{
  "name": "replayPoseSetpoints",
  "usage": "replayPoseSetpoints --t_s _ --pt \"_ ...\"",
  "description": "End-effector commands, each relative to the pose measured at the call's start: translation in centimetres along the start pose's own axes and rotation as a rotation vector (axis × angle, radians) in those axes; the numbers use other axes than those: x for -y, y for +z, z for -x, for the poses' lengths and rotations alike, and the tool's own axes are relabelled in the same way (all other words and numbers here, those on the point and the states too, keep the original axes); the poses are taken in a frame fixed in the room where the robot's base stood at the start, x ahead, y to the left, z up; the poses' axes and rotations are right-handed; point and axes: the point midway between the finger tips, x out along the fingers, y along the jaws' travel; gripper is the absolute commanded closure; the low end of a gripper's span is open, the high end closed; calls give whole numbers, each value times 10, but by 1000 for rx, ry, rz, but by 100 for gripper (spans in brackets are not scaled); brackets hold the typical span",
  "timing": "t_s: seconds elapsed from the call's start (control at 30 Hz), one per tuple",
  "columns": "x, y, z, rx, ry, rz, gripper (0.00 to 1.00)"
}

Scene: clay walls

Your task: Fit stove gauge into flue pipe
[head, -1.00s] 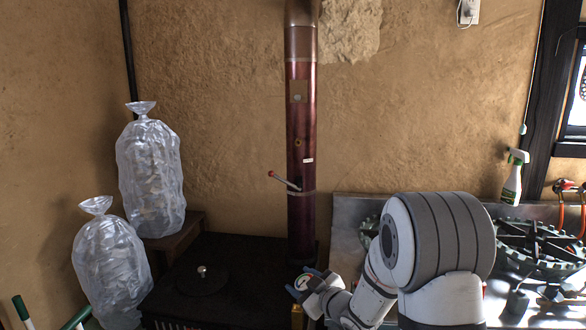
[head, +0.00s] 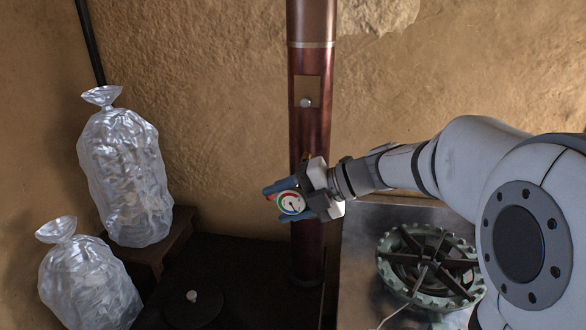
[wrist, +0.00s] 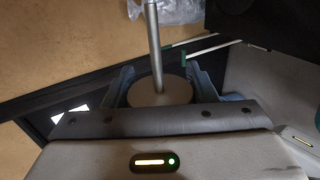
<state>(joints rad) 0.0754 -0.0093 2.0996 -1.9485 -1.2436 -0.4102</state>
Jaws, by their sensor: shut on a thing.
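The stove gauge (head: 291,203) is a round white dial with coloured bands, facing the head camera. My gripper (head: 299,194) is shut on it, with blue fingers on either side. In the wrist view the gauge (wrist: 160,92) shows its pale round back between the fingers, with a thin metal stem (wrist: 154,45) pointing away from the gripper. The flue pipe (head: 311,125) is a dark red upright tube. In the head view the gauge and gripper are in front of the pipe's lower part. The pipe's side hole cannot be made out clearly, and the gripper covers that stretch.
A square copper-coloured patch with a silver knob (head: 306,102) is on the pipe above my gripper. A dark stove top (head: 240,265) lies below. Two clear filled bags (head: 125,180) stand at left. A gas burner (head: 430,265) sits on a metal counter at right.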

Motion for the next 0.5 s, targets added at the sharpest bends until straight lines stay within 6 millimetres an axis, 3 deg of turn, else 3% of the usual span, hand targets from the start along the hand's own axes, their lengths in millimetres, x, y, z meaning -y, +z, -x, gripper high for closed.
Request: replayPoseSetpoints --t_s 0.5 --pt "-2 0 11 9 4 18 72"
